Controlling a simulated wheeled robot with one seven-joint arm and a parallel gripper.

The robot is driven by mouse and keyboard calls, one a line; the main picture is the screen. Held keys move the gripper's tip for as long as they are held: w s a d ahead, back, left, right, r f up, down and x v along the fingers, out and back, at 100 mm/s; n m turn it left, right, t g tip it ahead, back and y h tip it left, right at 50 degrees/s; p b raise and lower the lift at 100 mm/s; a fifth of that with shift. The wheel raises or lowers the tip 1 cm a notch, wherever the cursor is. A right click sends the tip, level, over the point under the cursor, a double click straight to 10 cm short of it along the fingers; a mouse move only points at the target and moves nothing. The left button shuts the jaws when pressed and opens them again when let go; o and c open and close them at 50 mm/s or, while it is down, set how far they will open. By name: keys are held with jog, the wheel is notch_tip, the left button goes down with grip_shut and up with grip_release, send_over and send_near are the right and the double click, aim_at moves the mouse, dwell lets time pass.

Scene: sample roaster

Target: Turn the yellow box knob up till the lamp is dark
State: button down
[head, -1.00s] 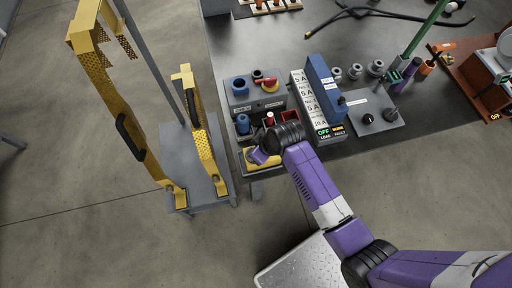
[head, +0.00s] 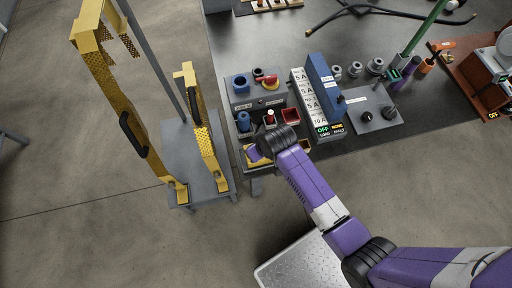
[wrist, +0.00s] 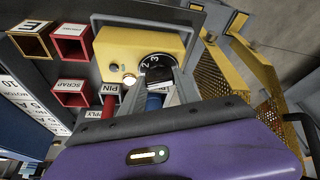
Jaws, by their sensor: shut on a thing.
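The yellow box (wrist: 112,45) is at the top centre of the wrist view. Its black dial carries white numbers, with 2 and 3 readable. The knob (wrist: 157,70) sits on this dial. My gripper (wrist: 163,80) is shut on the knob, and its fingers hide part of it. A small round lamp (wrist: 129,79) on the box, left of the knob, looks pale and bright. In the head view the yellow box (head: 258,163) is at the table's near left corner, partly covered by my gripper (head: 254,153). The knob and lamp are hidden there.
Red bins (wrist: 72,92), a red post (wrist: 108,107) and a blue part (wrist: 154,102) are close to my gripper. A yellow perforated guard (head: 203,125) stands left of the table. A fuse panel (head: 325,100) stands to the right.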

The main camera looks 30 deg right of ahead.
jog(key=c, duration=0.9)
grip_release()
jog(key=shift+v, duration=3.9)
